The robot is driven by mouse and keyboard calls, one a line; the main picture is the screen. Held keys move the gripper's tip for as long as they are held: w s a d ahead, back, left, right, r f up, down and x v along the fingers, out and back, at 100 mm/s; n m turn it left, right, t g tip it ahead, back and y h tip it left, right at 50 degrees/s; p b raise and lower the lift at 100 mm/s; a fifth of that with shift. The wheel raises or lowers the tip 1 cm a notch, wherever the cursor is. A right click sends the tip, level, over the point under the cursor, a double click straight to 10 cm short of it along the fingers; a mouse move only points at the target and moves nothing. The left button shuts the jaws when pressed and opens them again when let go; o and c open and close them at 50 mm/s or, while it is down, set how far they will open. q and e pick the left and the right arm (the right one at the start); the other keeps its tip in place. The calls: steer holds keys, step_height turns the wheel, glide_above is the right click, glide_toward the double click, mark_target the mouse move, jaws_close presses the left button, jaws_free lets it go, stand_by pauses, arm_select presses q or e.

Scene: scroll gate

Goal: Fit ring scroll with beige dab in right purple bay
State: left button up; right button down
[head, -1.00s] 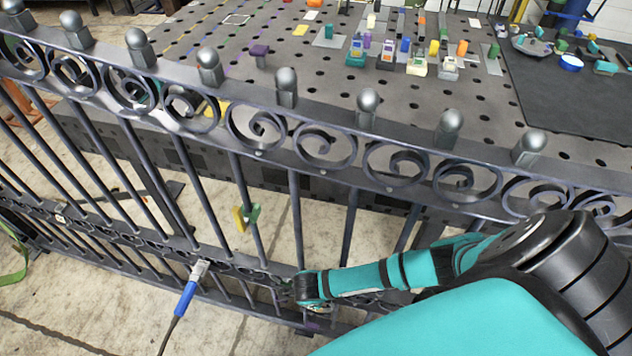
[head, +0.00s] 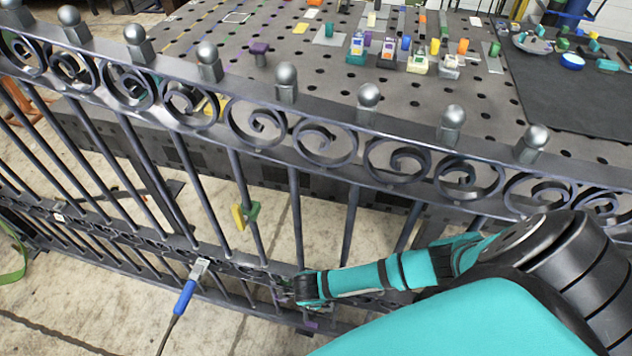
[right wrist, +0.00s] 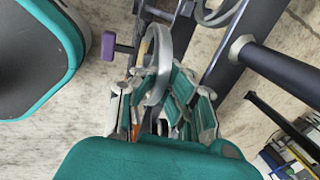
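In the right wrist view a grey metal ring scroll (right wrist: 160,68) stands between the fingers of my right gripper (right wrist: 158,92), which looks shut on it. A beige-yellow patch (right wrist: 148,46) shows at the ring's left side. A purple tag (right wrist: 109,46) sticks out left of the ring, beside the dark gate rail. In the head view my right arm reaches down to the gate's lower scroll rail (head: 130,238), and its gripper (head: 284,290) is small and partly hidden there. The purple tag (head: 311,325) shows just below it. My left gripper is out of view.
The gate's upper scroll rail (head: 291,146) and upright bars cross the view. A blue-handled tool (head: 187,291) touches the lower rail. Behind stands a perforated table (head: 330,80) with small coloured parts.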

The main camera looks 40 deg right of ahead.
steer(key=c, duration=1.4)
jaws_free()
steer(key=shift+r, duration=0.1)
